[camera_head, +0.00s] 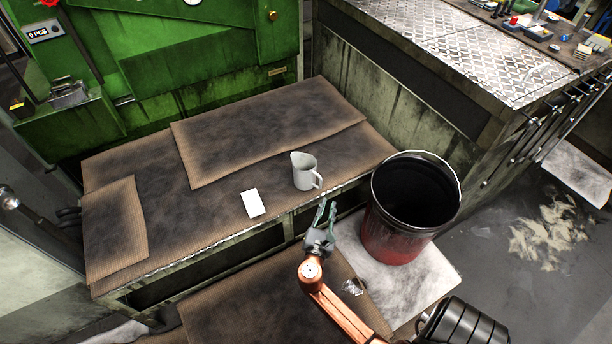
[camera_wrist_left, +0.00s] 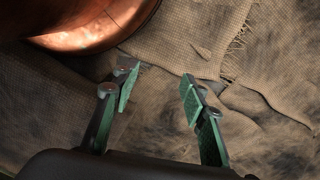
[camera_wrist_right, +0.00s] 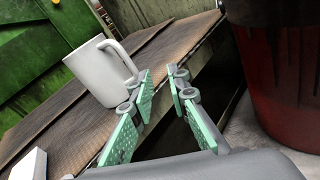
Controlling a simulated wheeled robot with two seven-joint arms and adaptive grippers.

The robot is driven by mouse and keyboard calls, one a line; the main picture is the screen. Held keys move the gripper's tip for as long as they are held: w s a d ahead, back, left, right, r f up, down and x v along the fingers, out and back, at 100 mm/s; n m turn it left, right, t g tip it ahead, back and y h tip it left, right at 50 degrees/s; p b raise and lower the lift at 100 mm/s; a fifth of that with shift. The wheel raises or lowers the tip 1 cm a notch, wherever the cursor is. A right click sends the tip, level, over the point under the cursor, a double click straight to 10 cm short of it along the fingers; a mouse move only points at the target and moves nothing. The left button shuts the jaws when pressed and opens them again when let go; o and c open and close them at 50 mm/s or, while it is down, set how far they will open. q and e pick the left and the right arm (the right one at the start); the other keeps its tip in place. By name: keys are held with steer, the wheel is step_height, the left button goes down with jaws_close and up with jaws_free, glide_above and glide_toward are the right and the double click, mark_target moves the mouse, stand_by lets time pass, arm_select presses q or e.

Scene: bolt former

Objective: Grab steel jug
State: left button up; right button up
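The jug (camera_head: 304,171) is a pale, light grey vessel with a handle on its right side. It stands upright near the front edge of the cloth-covered bench. My right gripper (camera_head: 326,213) is open and empty, just in front of the bench edge, below and right of the jug. In the right wrist view the jug (camera_wrist_right: 100,72) is beyond the fingers, its handle toward my right gripper (camera_wrist_right: 160,85), with no clear contact. My left gripper (camera_wrist_left: 157,88) is open and empty over brown burlap; it does not show in the head view.
A white block (camera_head: 253,203) lies on the bench (camera_head: 230,229) left of the jug. A black and red bucket (camera_head: 398,240) stands on the floor right of my right gripper; it also shows in the right wrist view (camera_wrist_right: 295,110). A green machine (camera_head: 200,60) closes off the back.

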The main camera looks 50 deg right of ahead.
mark_target(320, 185)
steer(key=w+n, duration=0.1)
steer(key=w+r+n+t, duration=0.1)
steer(key=w, duration=0.2)
steer(key=shift+w+r+n+b, duration=0.35)
steer(key=shift+r+n, duration=0.05)
steer(key=shift+w+d, duration=0.15)
steer(key=shift+d, duration=0.1)
steer(key=shift+w+d, duration=0.1)
steer(key=shift+d, duration=0.1)
steer(key=b+x, duration=0.2)
steer(key=x, duration=0.2)
steer(key=shift+w+b, duration=0.1)
steer(key=shift+b, duration=0.2)
steer(key=shift+w+d+r, duration=0.15)
steer(key=shift+w+d, duration=0.05)
steer(key=shift+d, duration=0.2)
arm_select(q)
steer(key=w+d+f+t+h, duration=0.1)
steer(key=w+d+f+t, duration=0.1)
steer(key=w+d, duration=0.1)
steer(key=shift+w+d+f, duration=0.25)
steer(key=shift+w+f, duration=0.1)
steer(key=shift+w, duration=0.45)
arm_select(e)
steer(key=shift+c, duration=0.5)
jaws_close()
